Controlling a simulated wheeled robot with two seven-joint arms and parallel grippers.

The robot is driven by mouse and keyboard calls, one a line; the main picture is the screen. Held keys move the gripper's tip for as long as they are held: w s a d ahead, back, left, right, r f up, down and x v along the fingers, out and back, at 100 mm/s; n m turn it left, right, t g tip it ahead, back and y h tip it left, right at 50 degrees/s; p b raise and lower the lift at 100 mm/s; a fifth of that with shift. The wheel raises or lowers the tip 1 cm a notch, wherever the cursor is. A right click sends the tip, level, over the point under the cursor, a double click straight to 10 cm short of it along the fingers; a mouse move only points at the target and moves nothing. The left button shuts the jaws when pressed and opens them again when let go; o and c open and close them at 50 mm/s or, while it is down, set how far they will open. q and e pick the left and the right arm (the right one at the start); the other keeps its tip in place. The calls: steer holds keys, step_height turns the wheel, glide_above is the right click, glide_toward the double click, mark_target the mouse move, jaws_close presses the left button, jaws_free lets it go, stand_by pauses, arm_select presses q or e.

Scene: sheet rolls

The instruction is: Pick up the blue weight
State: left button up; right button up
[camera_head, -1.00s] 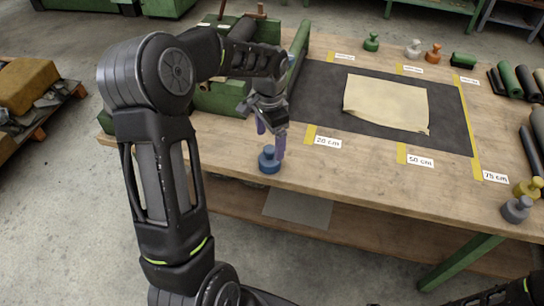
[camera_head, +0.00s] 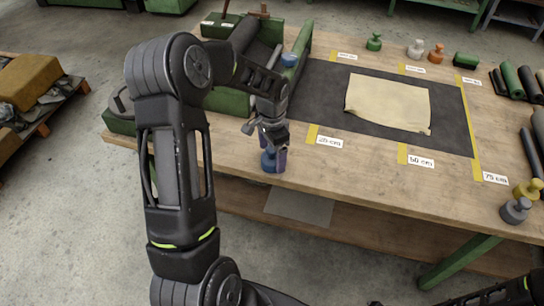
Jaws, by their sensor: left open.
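The blue weight (camera_head: 268,163) stands upright near the front edge of the wooden table, left of the 20 cm label. My left gripper (camera_head: 273,155) is over it from above, with its purple fingers open on either side of the weight's upper part. The fingers and wrist hide much of the weight's top, and I cannot tell whether they touch it. My right gripper is not in view; only a dark arm part shows at the bottom right.
A cream sheet (camera_head: 387,103) lies on a dark mat (camera_head: 320,98). A green weight (camera_head: 374,42), white weight (camera_head: 415,49) and orange weight (camera_head: 436,54) stand behind it. A yellow weight (camera_head: 527,190) and grey weight (camera_head: 516,210) stand at the right. Another blue object (camera_head: 289,61) sits by the green machine.

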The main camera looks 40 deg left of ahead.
arm_select(q)
steer(key=shift+f, duration=0.9)
jaws_close()
stand_by(0.6)
steer(key=shift+r, duration=0.15)
